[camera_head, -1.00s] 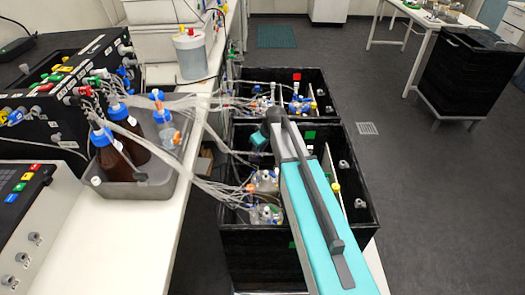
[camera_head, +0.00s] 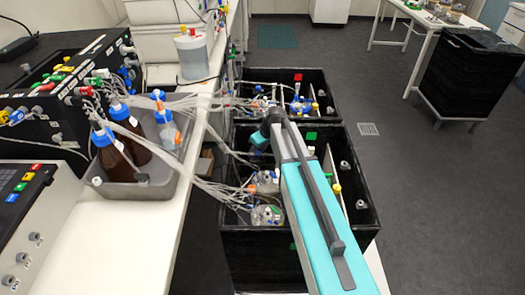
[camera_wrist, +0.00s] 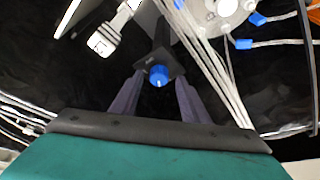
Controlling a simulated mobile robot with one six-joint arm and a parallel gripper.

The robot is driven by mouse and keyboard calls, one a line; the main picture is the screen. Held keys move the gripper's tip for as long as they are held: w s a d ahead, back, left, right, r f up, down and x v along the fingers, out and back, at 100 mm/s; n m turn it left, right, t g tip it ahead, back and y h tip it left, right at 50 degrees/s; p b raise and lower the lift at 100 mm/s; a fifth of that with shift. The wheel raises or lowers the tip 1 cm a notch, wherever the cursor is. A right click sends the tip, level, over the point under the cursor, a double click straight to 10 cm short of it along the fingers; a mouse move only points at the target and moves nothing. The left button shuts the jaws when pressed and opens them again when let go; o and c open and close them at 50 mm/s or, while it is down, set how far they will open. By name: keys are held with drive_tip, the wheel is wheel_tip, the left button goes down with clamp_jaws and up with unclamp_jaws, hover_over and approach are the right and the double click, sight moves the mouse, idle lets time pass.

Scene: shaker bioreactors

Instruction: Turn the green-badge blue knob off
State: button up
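In the wrist view, a blue knob (camera_wrist: 158,76) with a pale mark on its face sits at the end of a dark square mount. My gripper (camera_wrist: 158,84) has its two fingers apart, one on each side of the knob. I cannot tell whether either finger touches it. In the head view a green badge (camera_head: 310,136) is on the far inner wall of the nearer black box. My arm reaches into that box, and its teal gripper end (camera_head: 259,140) shows at the box's left side. No badge shows in the wrist view.
The nearer black box (camera_head: 262,243) holds glass vessels (camera_head: 266,216) with bundled tubing. Pale tubes (camera_wrist: 215,75) run close to the right of the knob. A white fitting (camera_wrist: 104,40) is at upper left. A red-badge box (camera_head: 318,78) stands behind.

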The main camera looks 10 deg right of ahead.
drive_tip(key=shift+d, duration=0.1)
drive_tip(key=shift+r, duration=0.15)
drive_tip(key=b+v, duration=0.2)
drive_tip(key=v, duration=1.1)
drive_tip(key=shift+r+b, duration=0.25)
drive_tip(key=shift+b, duration=0.05)
drive_tip(key=shift+s+d, duration=0.1)
drive_tip(key=shift+d, duration=0.05)
